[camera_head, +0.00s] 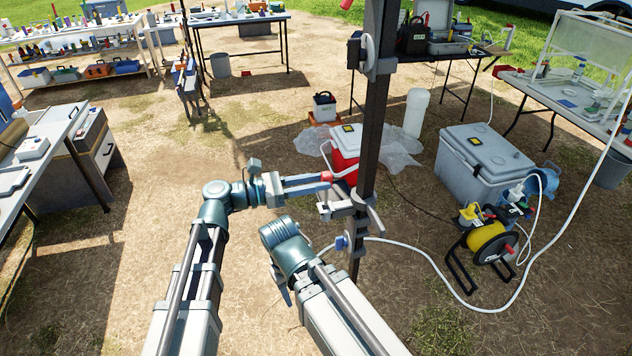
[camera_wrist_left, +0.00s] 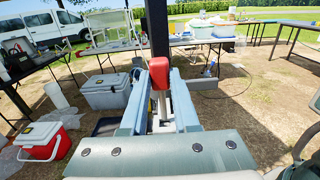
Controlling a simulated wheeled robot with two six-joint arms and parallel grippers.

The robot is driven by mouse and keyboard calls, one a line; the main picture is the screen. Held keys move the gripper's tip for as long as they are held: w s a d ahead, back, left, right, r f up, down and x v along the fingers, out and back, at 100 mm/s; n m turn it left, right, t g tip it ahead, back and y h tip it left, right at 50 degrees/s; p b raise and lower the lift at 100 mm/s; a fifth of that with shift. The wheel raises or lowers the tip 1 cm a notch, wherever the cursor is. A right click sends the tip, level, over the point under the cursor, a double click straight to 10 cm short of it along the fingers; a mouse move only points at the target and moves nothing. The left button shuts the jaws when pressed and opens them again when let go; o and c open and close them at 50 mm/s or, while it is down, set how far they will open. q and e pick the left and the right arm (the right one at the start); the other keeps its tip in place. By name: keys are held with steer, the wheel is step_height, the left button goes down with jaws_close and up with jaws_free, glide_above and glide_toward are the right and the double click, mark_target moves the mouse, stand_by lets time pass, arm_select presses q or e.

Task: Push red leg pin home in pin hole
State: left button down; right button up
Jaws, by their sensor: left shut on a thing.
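The red leg pin (camera_head: 327,177) has a red head and shows between the fingertips of my left gripper (camera_head: 308,184). In the left wrist view the red head (camera_wrist_left: 159,72) stands upright in the picture between the two fingers, with a pale shaft below it. The left gripper is shut on it, close beside the dark upright post (camera_head: 374,110). A grey bracket (camera_head: 345,208) sits on the post just below the fingertips. The pin hole is hidden, so I cannot tell how deep the pin sits. My right gripper is not visible; only its arm shows.
A grey cooler (camera_head: 484,165) and a red cooler (camera_head: 344,165) stand beyond the post. Tables line the left and back. The dirt at left centre is clear.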

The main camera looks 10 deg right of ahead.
arm_select(q)
step_height(320, 180, down, 7)
steer(key=b, duration=0.6)
stand_by(1.8)
steer(key=c, duration=0.6)
jaws_free()
steer(key=shift+r, duration=0.15)
steer(key=a, duration=1.3)
steer(key=shift+s+a, duration=0.2)
steer(key=shift+a, duration=0.2)
